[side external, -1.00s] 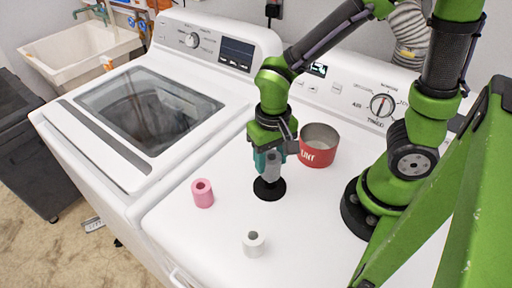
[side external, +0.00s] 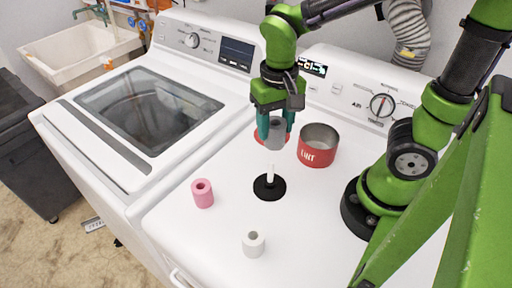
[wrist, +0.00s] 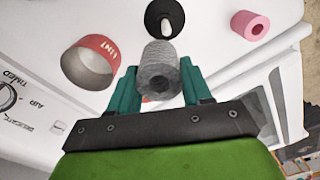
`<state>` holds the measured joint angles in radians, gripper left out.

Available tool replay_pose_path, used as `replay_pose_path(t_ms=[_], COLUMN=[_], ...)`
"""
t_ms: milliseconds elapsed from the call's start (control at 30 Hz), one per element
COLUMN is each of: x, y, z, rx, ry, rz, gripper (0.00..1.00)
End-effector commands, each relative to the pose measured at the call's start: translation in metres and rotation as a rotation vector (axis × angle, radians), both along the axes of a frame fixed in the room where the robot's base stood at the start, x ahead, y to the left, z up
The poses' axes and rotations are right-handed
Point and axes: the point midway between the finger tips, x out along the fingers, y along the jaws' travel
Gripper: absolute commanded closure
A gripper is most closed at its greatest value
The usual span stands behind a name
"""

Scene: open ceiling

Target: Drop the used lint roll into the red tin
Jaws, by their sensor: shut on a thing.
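My gripper (side external: 275,128) is shut on the grey used lint roll (side external: 277,138), which hangs upright between the teal fingers. The roll also shows end-on in the wrist view (wrist: 160,76). Below it is the black round stand (side external: 270,190) with its bare white peg; the roll is clear of the peg. The red tin (side external: 316,156) with "LINT" on its side stands open just right of the held roll. In the wrist view the tin (wrist: 97,50) is left of the roll, and its interior is partly visible.
A pink roll (side external: 202,194) stands left of the stand and a white roll (side external: 253,245) stands in front. A flat red thing (side external: 259,137) is partly hidden behind my gripper. The dryer's control panel (side external: 365,100) rises behind.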

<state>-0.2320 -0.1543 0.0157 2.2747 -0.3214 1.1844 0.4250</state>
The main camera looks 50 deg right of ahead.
Motion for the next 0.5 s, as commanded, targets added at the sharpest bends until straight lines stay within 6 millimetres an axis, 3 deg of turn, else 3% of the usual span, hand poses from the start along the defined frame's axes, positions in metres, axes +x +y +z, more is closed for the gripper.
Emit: replay_pose_path(t_ms=[167, 300, 400, 500], x=[0.003, -0.013, -0.030, -0.041], y=[-0.070, -0.127, -0.156, -0.167], z=[0.013, 0.023, 0.029, 0.031], rx=[-0.002, -0.009, -0.011, -0.010], ry=[-0.026, -0.028, -0.021, -0.009], rz=[-0.173, -0.195, -0.157, -0.080], gripper=[0.81, 0.81, 0.81, 0.81])
